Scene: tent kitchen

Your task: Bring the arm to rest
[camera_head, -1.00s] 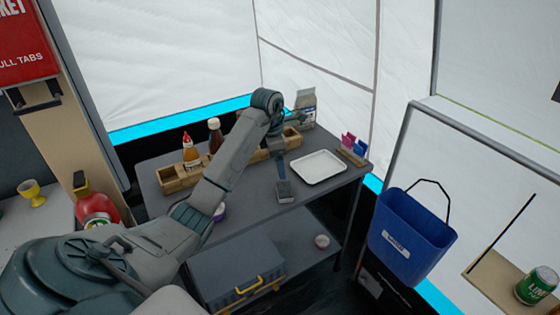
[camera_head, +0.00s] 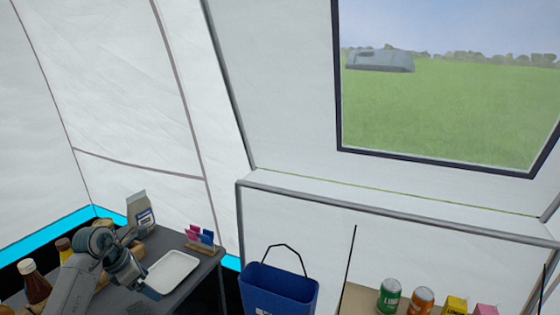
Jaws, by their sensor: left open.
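My left arm (camera_head: 75,285) comes in at the lower left, bent at its wrist above the dark table. My left gripper (camera_head: 148,292) hangs low in front of the white tray (camera_head: 172,271), small and near the bottom of the picture. It is open, and I see nothing held in it. I cannot tell how far above the table it is. My right gripper is not in view.
Sauce bottles (camera_head: 34,283) stand left of my arm, and a paper carton (camera_head: 140,212) stands behind it. Pink and blue packets (camera_head: 200,238) stand at the table's right end. A blue bin (camera_head: 278,291) hangs to the right. Cans (camera_head: 390,296) stand further right.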

